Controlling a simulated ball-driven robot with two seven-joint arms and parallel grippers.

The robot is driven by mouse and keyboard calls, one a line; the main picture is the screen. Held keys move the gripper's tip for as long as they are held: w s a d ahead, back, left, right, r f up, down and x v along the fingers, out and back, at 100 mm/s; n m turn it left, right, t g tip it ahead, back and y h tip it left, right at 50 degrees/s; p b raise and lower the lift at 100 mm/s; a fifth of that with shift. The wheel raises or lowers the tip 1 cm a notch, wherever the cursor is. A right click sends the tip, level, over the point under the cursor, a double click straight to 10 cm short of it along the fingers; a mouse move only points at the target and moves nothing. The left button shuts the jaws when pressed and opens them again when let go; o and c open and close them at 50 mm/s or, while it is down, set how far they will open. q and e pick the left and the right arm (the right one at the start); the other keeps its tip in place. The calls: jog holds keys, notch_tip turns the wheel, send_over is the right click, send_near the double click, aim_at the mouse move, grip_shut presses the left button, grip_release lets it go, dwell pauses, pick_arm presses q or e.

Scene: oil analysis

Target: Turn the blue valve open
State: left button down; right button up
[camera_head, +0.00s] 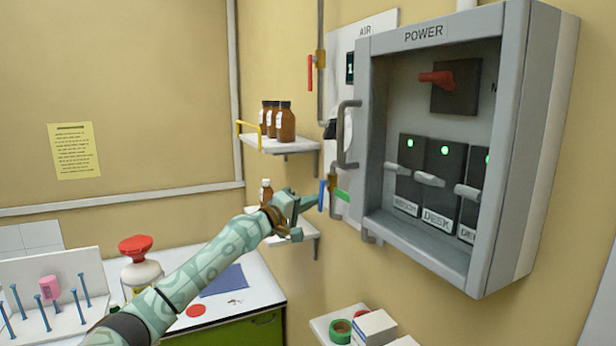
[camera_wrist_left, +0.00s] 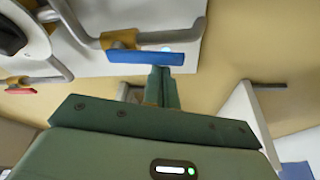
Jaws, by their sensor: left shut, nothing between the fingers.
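The blue valve (camera_head: 322,196) has a blue lever handle, upright in the head view, on a pipe at the wall just left of the power cabinet. In the left wrist view the blue handle (camera_wrist_left: 150,58) lies across the picture beside its brass body (camera_wrist_left: 118,40). My left gripper (camera_head: 312,199) is shut and empty, its tips close to the blue handle. In the left wrist view the shut fingers (camera_wrist_left: 162,82) point at the handle's edge; I cannot tell if they touch. My right gripper is out of view.
The power cabinet (camera_head: 482,45) juts out right of the valve, with a grey door handle (camera_head: 346,135). A red-handled valve (camera_head: 310,72) sits higher up. Wall shelves hold brown bottles (camera_head: 285,122). A small shelf with boxes (camera_head: 375,328) is below. A white bench (camera_head: 255,285) stands lower left.

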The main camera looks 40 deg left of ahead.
pick_arm(q)
jog(key=shift+d+f, duration=0.15)
jog(key=shift+d, duration=0.05)
jog(key=shift+s+d, duration=0.1)
jog(key=shift+d, duration=0.05)
dwell(0.6)
